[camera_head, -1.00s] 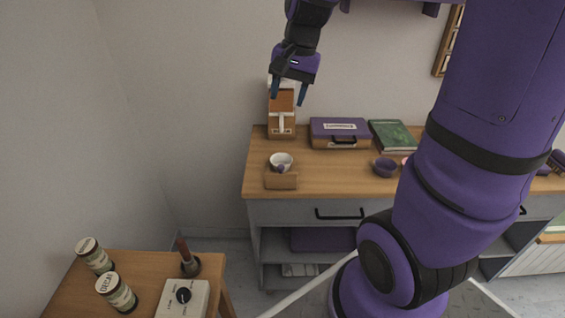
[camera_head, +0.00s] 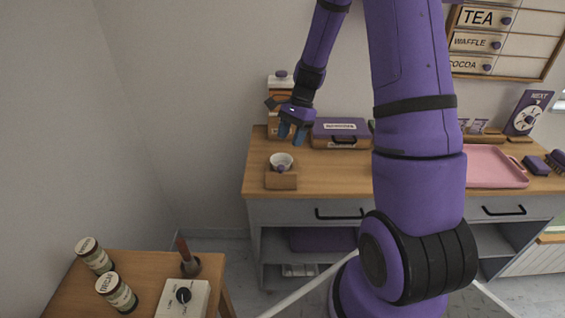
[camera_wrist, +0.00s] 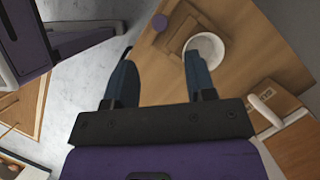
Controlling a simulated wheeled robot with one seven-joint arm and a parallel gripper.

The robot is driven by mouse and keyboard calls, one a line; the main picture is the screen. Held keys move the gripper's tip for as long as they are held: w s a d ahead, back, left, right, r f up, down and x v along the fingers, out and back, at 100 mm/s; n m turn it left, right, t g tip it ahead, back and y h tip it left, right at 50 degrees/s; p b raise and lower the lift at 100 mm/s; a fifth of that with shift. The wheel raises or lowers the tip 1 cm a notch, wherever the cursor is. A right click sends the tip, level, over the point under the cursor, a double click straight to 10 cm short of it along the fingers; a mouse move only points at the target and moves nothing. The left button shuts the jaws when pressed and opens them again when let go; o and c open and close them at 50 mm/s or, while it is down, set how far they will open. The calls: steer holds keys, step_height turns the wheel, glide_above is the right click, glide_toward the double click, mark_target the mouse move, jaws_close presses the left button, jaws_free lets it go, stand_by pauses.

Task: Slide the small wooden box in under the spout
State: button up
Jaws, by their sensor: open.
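The box (camera_wrist: 180,38) and cup (camera_wrist: 206,47) also show beyond the fingertips in the wrist view. The wooden dispenser (camera_head: 276,83) with a white top stands behind, its spout mostly hidden in the head view; a white spout (camera_wrist: 265,108) shows in the wrist view. My gripper (camera_head: 291,134) is open and empty, above the counter, right of the dispenser.
A purple case (camera_head: 341,133) stands right of the dispenser. A pink tray (camera_head: 495,166) lies farther right. The counter (camera_head: 330,177) is bare right of the box. A side table (camera_head: 145,265) with jars stands at the lower left.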

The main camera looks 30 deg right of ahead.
mark_target(281, 166)
steer(key=x, duration=0.9)
steer(key=shift+d, duration=0.1)
jaws_close()
